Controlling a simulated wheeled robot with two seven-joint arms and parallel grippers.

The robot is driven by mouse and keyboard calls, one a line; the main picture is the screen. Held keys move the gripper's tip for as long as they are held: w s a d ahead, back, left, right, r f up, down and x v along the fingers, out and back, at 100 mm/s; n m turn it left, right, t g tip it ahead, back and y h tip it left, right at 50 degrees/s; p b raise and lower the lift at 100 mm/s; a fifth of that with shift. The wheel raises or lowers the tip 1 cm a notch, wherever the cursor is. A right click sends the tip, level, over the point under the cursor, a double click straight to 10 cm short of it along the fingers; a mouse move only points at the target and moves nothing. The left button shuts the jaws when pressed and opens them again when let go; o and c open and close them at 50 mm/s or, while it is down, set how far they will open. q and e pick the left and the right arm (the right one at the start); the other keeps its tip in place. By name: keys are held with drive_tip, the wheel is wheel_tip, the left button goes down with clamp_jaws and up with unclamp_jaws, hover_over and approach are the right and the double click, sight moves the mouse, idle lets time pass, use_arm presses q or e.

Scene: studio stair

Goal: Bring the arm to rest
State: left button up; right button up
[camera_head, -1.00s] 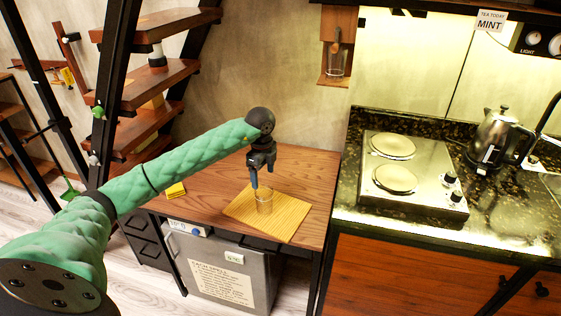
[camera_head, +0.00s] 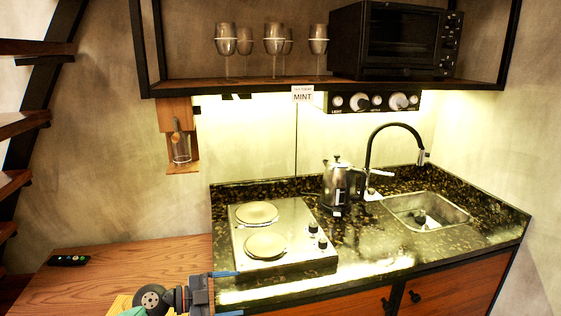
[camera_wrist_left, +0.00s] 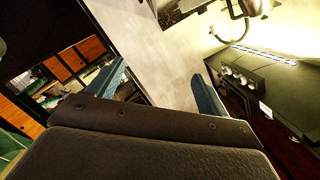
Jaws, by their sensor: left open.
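My left gripper (camera_head: 228,293) is at the bottom edge of the head view, with only its end and a bit of green arm showing. Its two blue fingers point right and stand apart, with nothing seen between them. In the picture it lies just below and left of the hot plate (camera_head: 290,262), overlapping the counter's left front corner. The left wrist view shows the same two blue fingers spread wide (camera_wrist_left: 158,92), with wall between them. My right gripper is not in view.
The wooden desk (camera_head: 150,270) carries a black remote (camera_head: 69,260) and a sliver of yellow mat (camera_head: 121,304). The counter holds a kettle (camera_head: 338,185), a tap (camera_head: 370,150) and a sink (camera_head: 425,208). Above, a shelf (camera_head: 200,88) bears stemmed glasses and an oven (camera_head: 395,42).

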use_arm(q)
wheel_tip(320, 180, up, 4)
drive_tip(key=s+a+r+n+t+y, duration=0.1)
drive_tip(key=a+n+t+y, duration=0.15)
drive_tip(key=n+t, duration=0.9)
drive_tip(key=s+a+f+n+y, duration=0.6)
drive_tip(key=a+f+n+y, duration=0.3)
drive_tip(key=y, duration=0.5)
drive_tip(key=s+d+f+g+h, duration=0.1)
drive_tip(key=s+d+f+g, duration=0.1)
drive_tip(key=s+f+g, duration=0.85)
drive_tip(key=s+d+f+g, duration=0.1)
drive_tip(key=s+f+g, duration=0.2)
drive_tip(key=s+f, duration=0.8)
drive_tip(key=s+d+f+g, duration=0.1)
drive_tip(key=s+d+f, duration=0.1)
drive_tip(key=f, duration=0.8)
drive_tip(key=s+d+f+g, duration=0.1)
drive_tip(key=s+d+f, duration=0.2)
drive_tip(key=f, duration=0.7)
drive_tip(key=shift+s+d+f+h, duration=0.2)
drive_tip(key=shift+s+f+h, duration=0.15)
drive_tip(key=shift+s, duration=0.1)
